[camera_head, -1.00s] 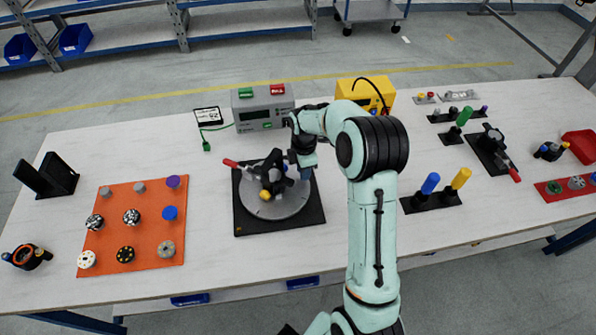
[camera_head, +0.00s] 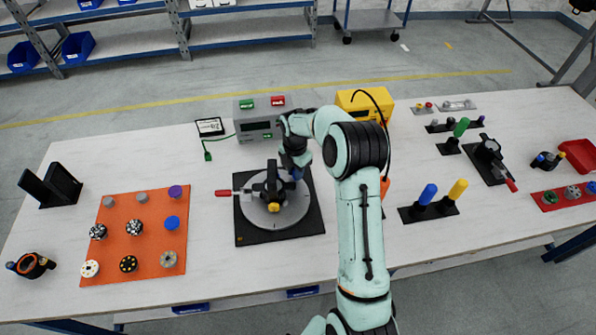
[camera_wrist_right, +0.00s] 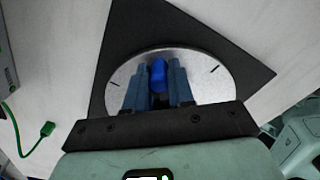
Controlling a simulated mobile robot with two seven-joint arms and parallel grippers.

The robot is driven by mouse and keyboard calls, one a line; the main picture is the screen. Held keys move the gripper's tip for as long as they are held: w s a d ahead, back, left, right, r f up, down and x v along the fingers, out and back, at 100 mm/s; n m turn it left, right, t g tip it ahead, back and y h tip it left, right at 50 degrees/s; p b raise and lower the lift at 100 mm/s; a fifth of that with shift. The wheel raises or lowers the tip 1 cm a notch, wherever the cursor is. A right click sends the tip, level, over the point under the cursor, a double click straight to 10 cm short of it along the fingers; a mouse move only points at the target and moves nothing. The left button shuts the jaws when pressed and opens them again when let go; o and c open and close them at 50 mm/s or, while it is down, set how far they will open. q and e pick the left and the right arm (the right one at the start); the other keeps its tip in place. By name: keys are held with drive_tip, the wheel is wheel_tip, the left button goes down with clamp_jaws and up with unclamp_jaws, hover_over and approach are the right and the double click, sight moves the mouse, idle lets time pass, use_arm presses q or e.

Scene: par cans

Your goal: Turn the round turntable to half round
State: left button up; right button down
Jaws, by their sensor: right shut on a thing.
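The round grey turntable (camera_head: 290,216) sits on a black square base (camera_head: 252,232) on the table. A black fixture (camera_head: 270,184) with a red handle (camera_head: 224,193) pointing left and a yellow knob (camera_head: 273,208) at the front stands on the disc. My right gripper (camera_head: 296,172) is over the far right part of the disc. In the right wrist view its blue fingers (camera_wrist_right: 157,85) are shut on a blue peg (camera_wrist_right: 158,73) that rises from the turntable (camera_wrist_right: 205,75). The peg is mostly hidden in the head view. My left gripper is not in view.
A grey box (camera_head: 260,120) with green and red buttons and a yellow box (camera_head: 362,104) stand behind the turntable. An orange mat (camera_head: 150,245) with several round parts lies left. Blue and yellow pegs (camera_head: 428,195) stand right of my arm.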

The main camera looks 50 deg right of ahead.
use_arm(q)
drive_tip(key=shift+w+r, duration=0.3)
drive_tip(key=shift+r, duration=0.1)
use_arm(e)
drive_tip(key=shift+w+d+n, duration=0.1)
drive_tip(key=shift+w+n, duration=0.45)
drive_tip(key=shift+n, duration=0.05)
drive_tip(key=shift+w, duration=0.1)
drive_tip(key=c, duration=1)
unclamp_jaws()
drive_tip(key=shift+o, duration=0.2)
use_arm(q)
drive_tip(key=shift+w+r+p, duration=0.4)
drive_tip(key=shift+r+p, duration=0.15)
drive_tip(key=shift+p, duration=0.1)
use_arm(e)
wheel_tip(320, 180, up, 13)
drive_tip(key=shift+r, duration=0.2)
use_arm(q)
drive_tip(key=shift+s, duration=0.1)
use_arm(e)
drive_tip(key=shift+f, duration=0.1)
